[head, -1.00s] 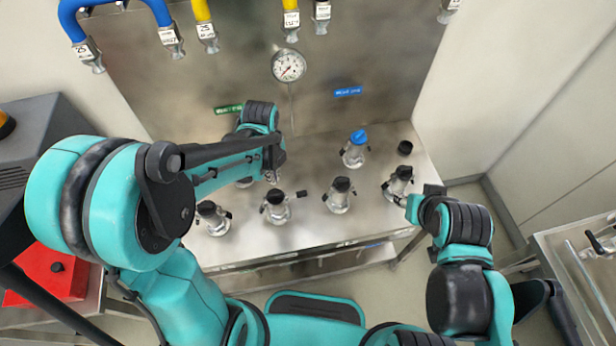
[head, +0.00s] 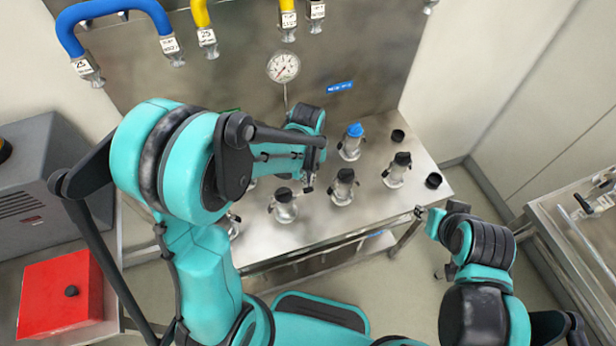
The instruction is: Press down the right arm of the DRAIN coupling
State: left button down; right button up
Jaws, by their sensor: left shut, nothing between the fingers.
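Several metal couplings with black side arms stand on the steel table. I cannot read which one is DRAIN. My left gripper (head: 308,188) is shut and empty, pointing down at the right side of a black-topped coupling (head: 284,209). Its tips cover the place of that coupling's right arm; I cannot tell whether they touch it. Another black-topped coupling (head: 343,189) stands just right of it, and one more (head: 397,172) farther right. A blue-topped coupling (head: 351,144) stands behind. My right gripper (head: 420,212) is off the table's front right edge, apart from the couplings; its fingers are too small to judge.
Loose black caps lie at the table's right (head: 433,180) and back right (head: 397,136). Blue (head: 110,10) and yellow hoses hang above. My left arm hides the table's left part.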

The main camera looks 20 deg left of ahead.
aim_at(308, 189)
pick_arm(q)
jog(key=shift+f+b, duration=2.1)
jog(key=shift+f, duration=1.25)
jog(key=shift+a+f+b, duration=0.1)
jog(key=shift+f+b, duration=0.55)
jog(key=shift+b, duration=0.05)
jog(key=shift+s+a+f+b, duration=0.3)
jog(key=shift+a+f+b, duration=0.05)
jog(key=shift+f+b, duration=0.2)
jog(key=shift+w+d+r+p, duration=0.45)
jog(key=shift+d+r, duration=0.1)
jog(key=shift+r, duration=0.15)
notch_tip(308, 189, up, 6)
jog(key=p, duration=0.4)
jog(key=shift+s, duration=0.1)
